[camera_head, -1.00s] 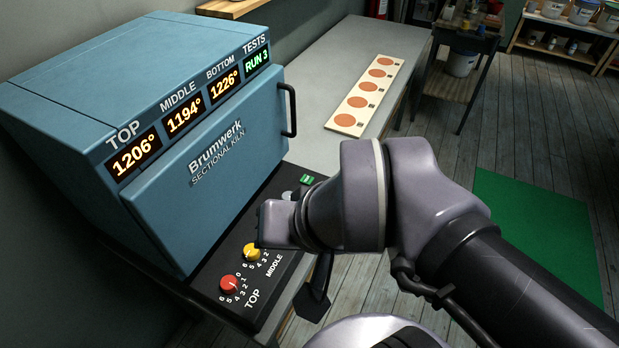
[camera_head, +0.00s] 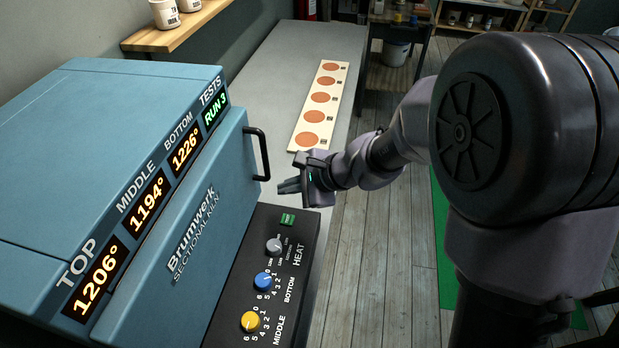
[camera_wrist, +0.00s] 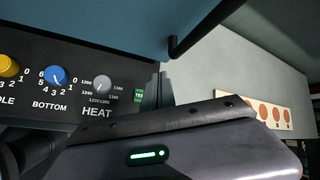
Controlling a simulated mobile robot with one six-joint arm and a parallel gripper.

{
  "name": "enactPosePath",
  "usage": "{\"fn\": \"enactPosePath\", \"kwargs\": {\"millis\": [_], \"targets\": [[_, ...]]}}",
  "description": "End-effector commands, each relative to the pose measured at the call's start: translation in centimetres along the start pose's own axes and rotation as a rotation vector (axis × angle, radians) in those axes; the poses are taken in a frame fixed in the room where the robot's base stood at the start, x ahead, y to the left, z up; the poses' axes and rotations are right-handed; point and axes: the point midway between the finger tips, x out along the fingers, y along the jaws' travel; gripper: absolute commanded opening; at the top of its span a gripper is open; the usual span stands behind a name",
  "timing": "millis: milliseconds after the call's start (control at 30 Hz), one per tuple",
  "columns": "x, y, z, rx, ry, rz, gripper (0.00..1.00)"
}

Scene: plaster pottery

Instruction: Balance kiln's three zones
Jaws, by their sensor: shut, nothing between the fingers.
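The blue kiln (camera_head: 130,120) stands at left with its door shut. Its displays read TOP 1206° (camera_head: 96,278), MIDDLE 1194° (camera_head: 148,201), BOTTOM 1226° (camera_head: 186,146) and TESTS RUN 3 (camera_head: 216,108). On the black panel are the yellow MIDDLE knob (camera_head: 250,321), the blue BOTTOM knob (camera_head: 263,281), the grey HEAT knob (camera_head: 274,246) and a green button (camera_head: 288,219), partly showing in the wrist view (camera_wrist: 139,96). The TOP knob is outside both current views. My gripper (camera_head: 282,187) is shut and empty above the panel's far end, near the green button and door handle.
The door handle (camera_head: 263,155) juts out close to my gripper. A board with several orange discs (camera_head: 320,97) lies on the grey bench (camera_head: 285,60). A wooden shelf (camera_head: 175,35) with white jars is behind the kiln. A green mat lies at right.

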Motion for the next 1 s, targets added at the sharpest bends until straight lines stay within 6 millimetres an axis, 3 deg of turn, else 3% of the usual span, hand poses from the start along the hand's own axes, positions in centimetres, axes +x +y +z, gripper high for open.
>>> {"fn": "enactPosePath", "kwargs": {"millis": [567, 1000], "targets": [[0.9, 0.5, -0.6, 0.012, 0.000, -0.001, 0.00], [5.2, 3.6, -3.7, 0.012, 0.000, -0.001, 0.00]]}}
